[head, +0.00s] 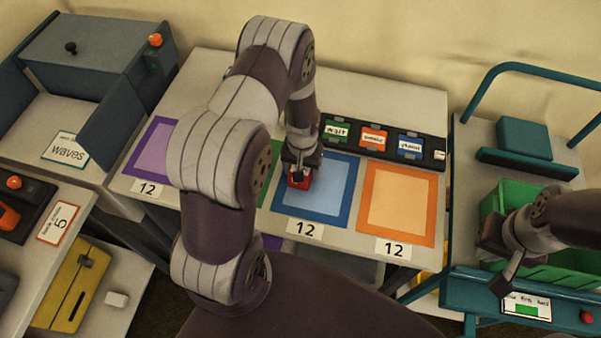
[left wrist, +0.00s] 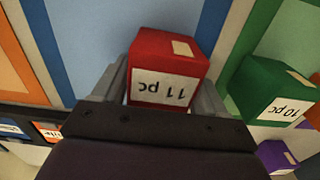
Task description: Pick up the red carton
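The red carton (head: 300,181), a small box with a white "11 pc" label, is at the upper left part of the blue-bordered mat (head: 340,215). My left gripper (head: 301,172) is over it, pointing down. In the left wrist view the red carton (left wrist: 168,62) fills the space between the two fingers, which lie along its sides with no clear gap. I cannot tell whether its underside touches the mat. My right gripper (head: 500,260) is at the right, over the green crate (head: 570,262), with its fingers apart and nothing seen between them.
A green carton (left wrist: 272,90) labelled "10 pc" and a purple one (left wrist: 277,157) stand near the red carton. An orange mat (head: 397,204) lies to the right and a purple mat (head: 151,150) to the left. A black card rack (head: 425,147) stands behind the mats.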

